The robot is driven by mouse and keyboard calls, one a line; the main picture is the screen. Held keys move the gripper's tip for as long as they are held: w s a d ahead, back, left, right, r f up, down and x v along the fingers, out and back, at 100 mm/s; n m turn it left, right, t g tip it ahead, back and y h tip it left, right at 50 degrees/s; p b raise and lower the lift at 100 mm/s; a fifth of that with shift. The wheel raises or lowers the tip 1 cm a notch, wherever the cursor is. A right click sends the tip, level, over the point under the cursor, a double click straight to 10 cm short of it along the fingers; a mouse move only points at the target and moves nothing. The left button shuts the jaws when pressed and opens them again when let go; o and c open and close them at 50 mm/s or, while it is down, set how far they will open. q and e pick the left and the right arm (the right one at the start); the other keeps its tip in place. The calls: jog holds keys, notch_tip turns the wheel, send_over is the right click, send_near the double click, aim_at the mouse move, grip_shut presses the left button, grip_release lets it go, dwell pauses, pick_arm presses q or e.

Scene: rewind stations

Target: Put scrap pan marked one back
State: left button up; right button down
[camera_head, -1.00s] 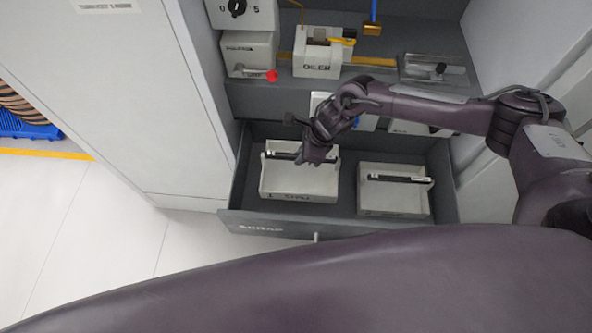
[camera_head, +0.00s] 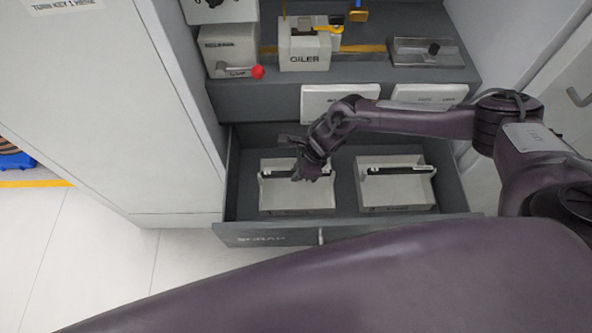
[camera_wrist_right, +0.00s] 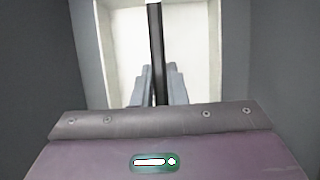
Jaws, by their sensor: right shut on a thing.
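Two pale scrap pans with dark bar handles are in the open grey drawer marked SCRAP (camera_head: 340,231). The left scrap pan (camera_head: 300,199) has my right gripper (camera_head: 300,172) over its handle. The right scrap pan (camera_head: 398,192) stands beside it, apart from it. In the right wrist view the two fingers (camera_wrist_right: 158,86) are shut on the dark handle bar (camera_wrist_right: 155,45), with the pale pan (camera_wrist_right: 195,50) below. The pan's number is too small to read. I cannot tell whether the held pan touches the drawer floor. My left gripper is not in view.
Above the drawer, a grey shelf holds a box marked OILER (camera_head: 304,52), a box with a red knob (camera_head: 257,72) and a flat metal tray (camera_head: 428,52). A tall pale cabinet (camera_head: 120,110) stands close on the left.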

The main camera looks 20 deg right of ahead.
jog(key=c, duration=1.8)
grip_release()
jog(key=shift+f, duration=0.1)
jog(key=o, duration=0.3)
jog(key=shift+a, duration=0.1)
jog(key=shift+o, duration=0.2)
